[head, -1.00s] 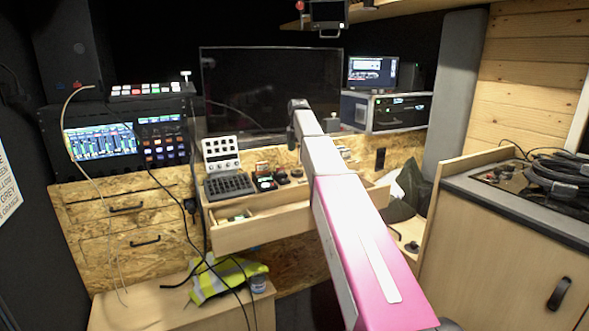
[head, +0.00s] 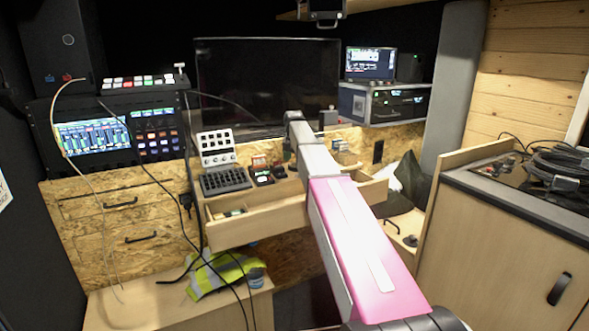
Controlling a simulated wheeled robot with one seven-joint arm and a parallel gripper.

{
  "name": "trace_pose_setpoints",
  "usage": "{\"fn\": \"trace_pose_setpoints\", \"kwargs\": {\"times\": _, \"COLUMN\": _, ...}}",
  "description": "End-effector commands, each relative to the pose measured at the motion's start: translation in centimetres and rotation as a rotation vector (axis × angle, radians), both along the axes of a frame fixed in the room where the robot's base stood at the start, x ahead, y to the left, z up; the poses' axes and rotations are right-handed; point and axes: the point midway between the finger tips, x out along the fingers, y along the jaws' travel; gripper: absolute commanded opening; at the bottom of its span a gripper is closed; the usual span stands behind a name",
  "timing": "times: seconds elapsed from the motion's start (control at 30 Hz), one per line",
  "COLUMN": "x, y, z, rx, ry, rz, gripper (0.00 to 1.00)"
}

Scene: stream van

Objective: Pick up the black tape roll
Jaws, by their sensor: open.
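A small dark round item (head: 280,171), which looks like the black tape roll, sits on the desk top to the right of the keypad. It is too small to be certain. My arm reaches across the picture from the lower right to the desk. My gripper (head: 288,153) points down below the arm's far end, just above and beside the dark item. It is open and looks empty. Its fingertips are small and partly hidden, and I cannot tell whether they touch anything.
A button keypad (head: 225,180) and small boxes (head: 261,171) crowd the desk. An open drawer (head: 255,222) juts out below. A monitor (head: 267,85) stands behind. A wooden cabinet (head: 500,250) with coiled cables (head: 562,172) is at right. A hi-vis vest (head: 215,276) lies on a low box.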

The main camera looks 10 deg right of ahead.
Motion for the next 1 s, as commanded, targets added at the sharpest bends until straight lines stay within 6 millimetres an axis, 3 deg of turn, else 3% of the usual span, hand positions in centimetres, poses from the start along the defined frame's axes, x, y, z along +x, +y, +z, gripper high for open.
{"fn": "trace_pose_setpoints", "kwargs": {"times": 0.13, "x": 0.0, "y": 0.0, "z": -2.1, "rx": 0.0, "ry": 0.001, "rz": 0.0, "gripper": 0.88}}
{"fn": "trace_pose_setpoints", "kwargs": {"times": 0.4, "x": 0.0, "y": 0.0, "z": -2.5, "rx": 0.0, "ry": 0.0, "rz": 0.0, "gripper": 0.88}}
{"fn": "trace_pose_setpoints", "kwargs": {"times": 0.57, "x": 0.0, "y": 0.0, "z": -2.5, "rx": 0.0, "ry": 0.0, "rz": 0.0, "gripper": 0.36}}
{"fn": "trace_pose_setpoints", "kwargs": {"times": 0.87, "x": 0.0, "y": 0.0, "z": -2.4, "rx": 0.0, "ry": 0.0, "rz": 0.0, "gripper": 0.34}}
{"fn": "trace_pose_setpoints", "kwargs": {"times": 1.0, "x": 0.1, "y": 0.0, "z": -1.4, "rx": 0.0, "ry": -0.001, "rz": 0.0, "gripper": 0.34}}
